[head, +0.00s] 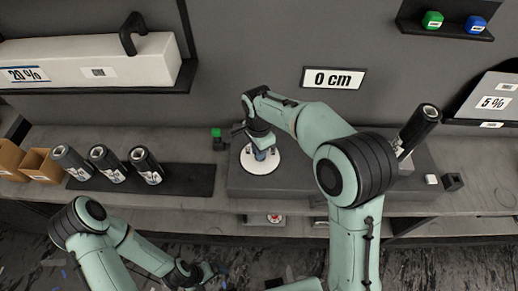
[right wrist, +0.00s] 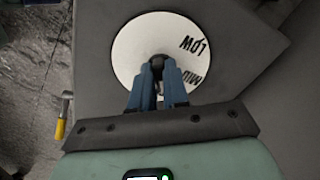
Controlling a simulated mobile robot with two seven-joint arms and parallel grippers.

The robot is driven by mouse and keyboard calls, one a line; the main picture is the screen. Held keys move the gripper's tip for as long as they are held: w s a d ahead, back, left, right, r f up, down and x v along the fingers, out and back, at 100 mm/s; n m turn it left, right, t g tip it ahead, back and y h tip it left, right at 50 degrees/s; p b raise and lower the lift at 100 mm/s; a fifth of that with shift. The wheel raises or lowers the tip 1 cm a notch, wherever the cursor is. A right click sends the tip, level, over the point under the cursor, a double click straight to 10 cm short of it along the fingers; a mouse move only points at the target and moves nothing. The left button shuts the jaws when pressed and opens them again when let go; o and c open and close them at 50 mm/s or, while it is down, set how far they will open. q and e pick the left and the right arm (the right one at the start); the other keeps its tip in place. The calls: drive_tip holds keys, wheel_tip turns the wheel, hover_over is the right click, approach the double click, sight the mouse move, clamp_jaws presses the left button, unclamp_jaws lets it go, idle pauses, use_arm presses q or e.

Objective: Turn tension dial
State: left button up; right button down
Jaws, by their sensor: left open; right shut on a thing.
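The tension dial is a round white disc (head: 270,165) on a dark grey block (head: 310,183) at the middle of the bench. My right gripper (head: 261,154) points down over the dial. In the right wrist view its blue fingers (right wrist: 157,68) are shut on the small dark knob (right wrist: 157,59) at the dial's centre. My left gripper (head: 203,273) is open and low in front of the bench, away from the dial.
Three dark rolls (head: 106,160) stand on a black mat left of the dial. Another roll (head: 417,125) leans at the block's right end. A small green-topped item (head: 217,136) is left of the dial.

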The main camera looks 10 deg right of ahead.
use_arm(q)
drive_tip(key=shift+r, duration=0.1)
use_arm(e)
drive_tip(key=shift+m, duration=0.6)
drive_tip(key=c, duration=1.1)
unclamp_jaws()
use_arm(q)
drive_tip(key=shift+w+r+p, duration=0.85)
drive_tip(key=shift+w+r, duration=0.25)
use_arm(e)
wheel_tip(320, 180, up, 14)
drive_tip(key=shift+f, duration=0.25)
use_arm(q)
drive_tip(key=shift+s, duration=0.1)
use_arm(e)
drive_tip(key=shift+f, duration=0.1)
